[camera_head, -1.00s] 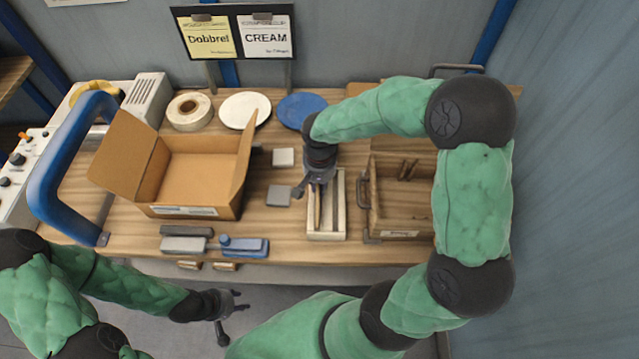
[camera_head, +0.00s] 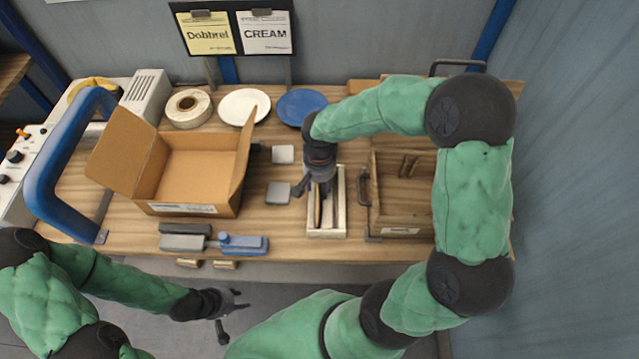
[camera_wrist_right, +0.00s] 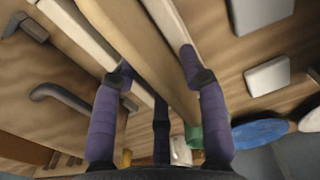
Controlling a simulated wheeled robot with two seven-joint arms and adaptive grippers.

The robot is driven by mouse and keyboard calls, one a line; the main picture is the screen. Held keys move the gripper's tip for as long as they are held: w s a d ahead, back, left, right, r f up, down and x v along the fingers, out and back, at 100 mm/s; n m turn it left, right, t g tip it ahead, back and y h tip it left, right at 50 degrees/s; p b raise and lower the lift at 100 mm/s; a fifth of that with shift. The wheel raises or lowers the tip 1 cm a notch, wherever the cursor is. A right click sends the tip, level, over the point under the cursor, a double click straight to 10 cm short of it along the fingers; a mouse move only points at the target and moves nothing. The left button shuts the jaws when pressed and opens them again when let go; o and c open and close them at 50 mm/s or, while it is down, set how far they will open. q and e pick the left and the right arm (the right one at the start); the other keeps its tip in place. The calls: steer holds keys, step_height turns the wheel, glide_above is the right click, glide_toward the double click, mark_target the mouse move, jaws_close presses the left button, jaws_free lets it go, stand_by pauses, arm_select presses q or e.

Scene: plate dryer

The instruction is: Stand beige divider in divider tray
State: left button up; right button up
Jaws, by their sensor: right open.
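The divider tray (camera_head: 341,205) is a narrow, cream box with long rails on the bench, left of a wooden crate. A long tan strip, which looks like the beige divider (camera_head: 318,212), lies lengthwise inside it. In the right wrist view, the divider (camera_wrist_right: 145,50) runs between the tray's pale rails (camera_wrist_right: 77,30). My right gripper (camera_head: 318,192) is over the tray, pointing down. Its fingers (camera_wrist_right: 155,68) are open, on either side of the divider; contact cannot be told. My left gripper (camera_head: 228,304) is low in front of the bench, away from the tray, with fingers apart.
The wooden crate (camera_head: 401,222) stands close right of the tray. An open cardboard box (camera_head: 195,180) stands left. Small grey blocks (camera_head: 278,193) lie between box and tray. A white plate (camera_head: 244,107) and blue plate (camera_head: 300,107) lie behind. My right arm covers the bench's right end.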

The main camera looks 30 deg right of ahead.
step_height(320, 180, up, 12)
stand_by(0.6)
stand_by(0.5)
